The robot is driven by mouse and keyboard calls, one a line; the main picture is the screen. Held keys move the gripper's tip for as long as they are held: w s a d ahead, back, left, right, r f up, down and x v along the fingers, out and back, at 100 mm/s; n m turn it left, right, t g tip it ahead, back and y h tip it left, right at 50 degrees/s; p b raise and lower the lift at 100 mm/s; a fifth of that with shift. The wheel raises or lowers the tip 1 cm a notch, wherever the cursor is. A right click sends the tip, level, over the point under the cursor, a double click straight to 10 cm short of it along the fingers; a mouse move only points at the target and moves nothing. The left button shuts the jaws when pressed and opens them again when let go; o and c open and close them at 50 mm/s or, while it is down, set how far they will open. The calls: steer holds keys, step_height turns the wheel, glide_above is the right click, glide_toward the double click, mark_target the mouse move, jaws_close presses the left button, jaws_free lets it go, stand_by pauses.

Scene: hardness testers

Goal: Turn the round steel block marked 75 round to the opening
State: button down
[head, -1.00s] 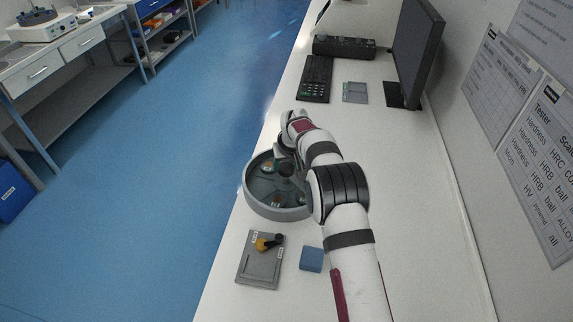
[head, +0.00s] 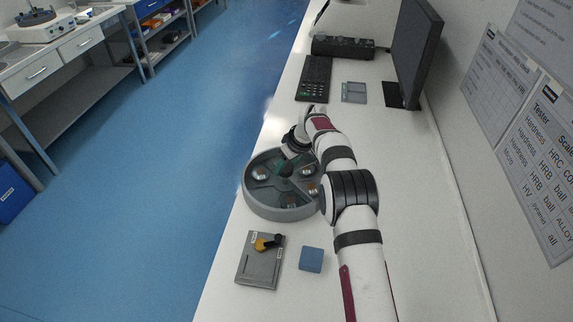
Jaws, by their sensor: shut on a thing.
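The round grey carousel (head: 250,198) stands at the left edge of the white bench. My wrist and arm hide the far right part of the carousel.
A grey plate (head: 258,275) with a yellow-and-black piece (head: 268,243) lies in front of the carousel, with a blue square block (head: 311,259) beside it. A keyboard (head: 315,79), small grey pad (head: 354,92) and monitor (head: 415,50) stand farther back. Bare bench lies right of my arm.

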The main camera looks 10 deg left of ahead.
steer(key=shift+n+g, duration=0.4)
steer(key=shift+n, duration=0.6)
steer(key=shift+c, duration=1)
jaws_free()
steer(key=v, duration=1.5)
steer(key=shift+d+r, duration=0.3)
steer(key=shift+d, duration=0.05)
steer(key=shift+s, duration=0.1)
